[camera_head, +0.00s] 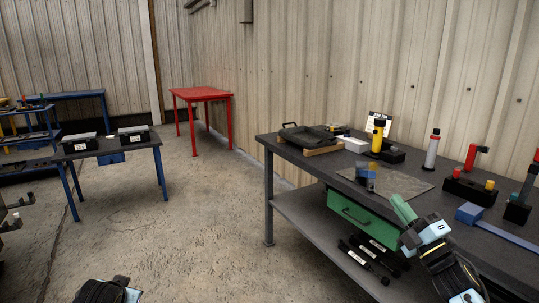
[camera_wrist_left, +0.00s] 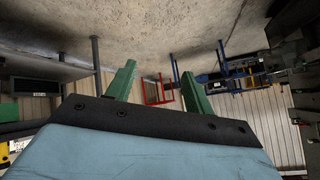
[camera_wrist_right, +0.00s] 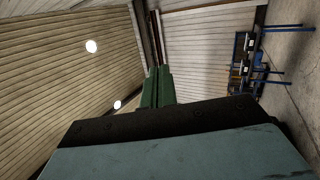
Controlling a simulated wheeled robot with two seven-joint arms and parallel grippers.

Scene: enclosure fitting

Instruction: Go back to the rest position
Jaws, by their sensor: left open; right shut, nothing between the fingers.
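My right gripper (camera_head: 400,205) has its green fingers pressed together with nothing between them. It is raised in front of the dark workbench (camera_head: 310,165), over its near edge in the head view. In the right wrist view its fingers (camera_wrist_right: 157,75) are side by side and empty. My left gripper (camera_wrist_left: 160,78) has its two green fingers spread apart with empty space between them. In the head view only a dark and pale-blue part of my left arm shows at the bottom edge; its fingers are not visible there.
The workbench carries a black tray (camera_head: 308,136), a yellow flashlight (camera_head: 378,134), a grey mat (camera_head: 405,184) and several tools. A green drawer (camera_head: 362,218) hangs beneath. A red table (camera_head: 201,92) stands at the back; a table with black boxes (camera_head: 133,135) stands left. The middle floor is clear.

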